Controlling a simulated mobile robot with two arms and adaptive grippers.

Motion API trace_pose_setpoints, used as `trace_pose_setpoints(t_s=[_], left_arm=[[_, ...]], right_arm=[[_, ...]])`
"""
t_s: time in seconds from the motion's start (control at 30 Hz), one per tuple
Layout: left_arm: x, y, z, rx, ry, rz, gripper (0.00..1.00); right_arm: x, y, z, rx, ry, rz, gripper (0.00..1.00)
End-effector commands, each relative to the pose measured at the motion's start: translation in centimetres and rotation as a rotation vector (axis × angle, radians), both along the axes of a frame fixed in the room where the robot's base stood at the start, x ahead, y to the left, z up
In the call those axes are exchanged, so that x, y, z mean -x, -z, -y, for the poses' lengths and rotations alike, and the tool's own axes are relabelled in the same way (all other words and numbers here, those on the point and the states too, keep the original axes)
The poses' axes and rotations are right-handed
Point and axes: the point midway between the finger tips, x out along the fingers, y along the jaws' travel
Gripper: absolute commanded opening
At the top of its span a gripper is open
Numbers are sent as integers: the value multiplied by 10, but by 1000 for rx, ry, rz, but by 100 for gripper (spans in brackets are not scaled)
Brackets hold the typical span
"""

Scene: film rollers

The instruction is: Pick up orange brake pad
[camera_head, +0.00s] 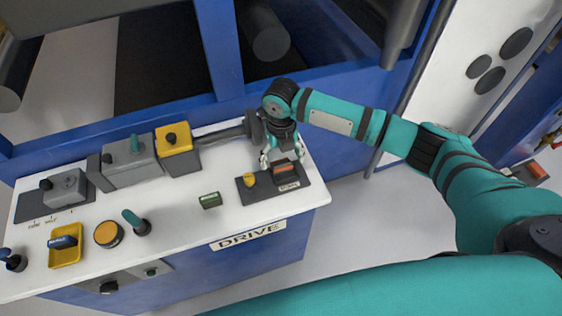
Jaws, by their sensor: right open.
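The orange brake pad (286,170) is a small block with a dark part around it. It sits on a dark tray (262,192) at the right end of the white bench top. My right gripper (282,159) points down just above and behind the pad, with its fingers spread and nothing between them. I cannot tell whether a finger touches the pad. Part of the pad's far side is hidden by the gripper. My left gripper is not in view.
A yellow knob (249,179) stands on the same tray, left of the pad. A green block (210,200) lies further left. Grey (131,160) and yellow (177,150) boxes and a horizontal cylinder (222,135) stand behind. The bench front carries a DRIVE label (248,236).

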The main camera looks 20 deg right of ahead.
Motion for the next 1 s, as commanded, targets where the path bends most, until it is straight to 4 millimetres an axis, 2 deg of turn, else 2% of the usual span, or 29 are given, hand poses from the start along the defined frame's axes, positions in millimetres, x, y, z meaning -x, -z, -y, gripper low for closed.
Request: trace_pose_setpoints(t_s=[0.13, 0.37, 0.47, 0.9, 0.93, 0.97, 1.0], left_arm=[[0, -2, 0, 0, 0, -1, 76], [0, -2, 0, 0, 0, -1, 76], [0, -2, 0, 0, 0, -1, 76], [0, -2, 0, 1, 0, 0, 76], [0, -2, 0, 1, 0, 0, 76], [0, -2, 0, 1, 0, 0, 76], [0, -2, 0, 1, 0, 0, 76]], right_arm=[[0, 14, 0, 0, 1, 1, 81], [-1, 16, 0, -1, 0, 2, 81], [-1, 16, 0, 0, 0, 2, 70], [-1, 15, 0, 0, 0, 2, 13], [-1, 15, 0, -1, 0, 3, 13], [-1, 15, 0, -1, 0, 3, 7], [-1, 15, 0, -1, 0, 3, 7]])
